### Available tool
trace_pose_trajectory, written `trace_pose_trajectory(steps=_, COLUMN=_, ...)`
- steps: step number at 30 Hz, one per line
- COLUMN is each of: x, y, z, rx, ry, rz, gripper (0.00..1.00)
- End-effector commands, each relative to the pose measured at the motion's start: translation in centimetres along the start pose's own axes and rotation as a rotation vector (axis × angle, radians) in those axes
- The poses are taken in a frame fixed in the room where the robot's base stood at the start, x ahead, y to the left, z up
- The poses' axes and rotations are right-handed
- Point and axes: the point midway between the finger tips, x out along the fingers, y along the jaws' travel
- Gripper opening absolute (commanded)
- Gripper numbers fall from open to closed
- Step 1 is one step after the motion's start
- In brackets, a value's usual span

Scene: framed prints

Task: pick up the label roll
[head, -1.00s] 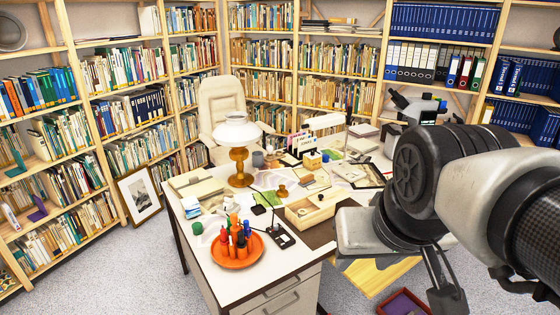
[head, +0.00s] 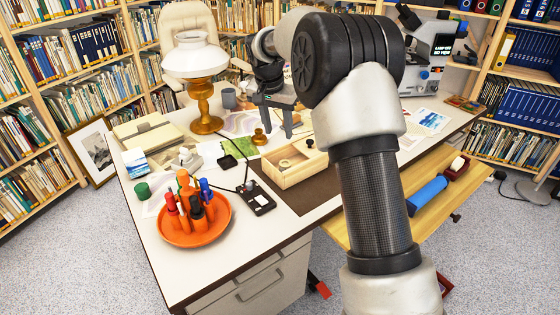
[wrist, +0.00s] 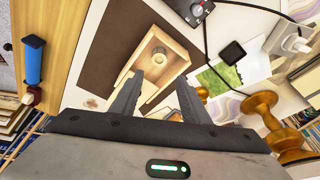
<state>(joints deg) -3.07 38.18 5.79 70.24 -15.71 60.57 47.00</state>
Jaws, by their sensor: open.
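A small pale ring-shaped roll, which looks like the label roll (wrist: 160,53), lies in an open wooden box (wrist: 128,73) in the wrist view. In the head view the roll (head: 285,163) shows small inside the box (head: 290,182) on the desk. My gripper (head: 277,135) is open and empty, fingers pointing down, above the desk behind the box. In the wrist view my gripper (wrist: 158,80) has its fingers apart, near the edge of the box, with the roll beyond the tips. Nothing is between the fingers.
A brass lamp with a white shade (head: 198,75) stands left of my gripper. An orange tray of bottles (head: 196,225) is at the desk's front left. A small brass piece (head: 259,136) stands close to the fingers. A blue cylinder (head: 427,194) lies on the pull-out board.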

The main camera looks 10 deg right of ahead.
Motion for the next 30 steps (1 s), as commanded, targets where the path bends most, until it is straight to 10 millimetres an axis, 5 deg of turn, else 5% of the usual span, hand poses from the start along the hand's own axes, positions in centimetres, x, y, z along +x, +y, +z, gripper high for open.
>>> trace_pose_trajectory(steps=18, x=11.6, y=-0.2, z=0.0, rx=0.008, ry=-0.004, rz=0.004, gripper=0.42)
trace_pose_trajectory(steps=30, x=14.6, y=0.0, z=-0.2, rx=0.008, ry=-0.002, rz=0.003, gripper=0.42)
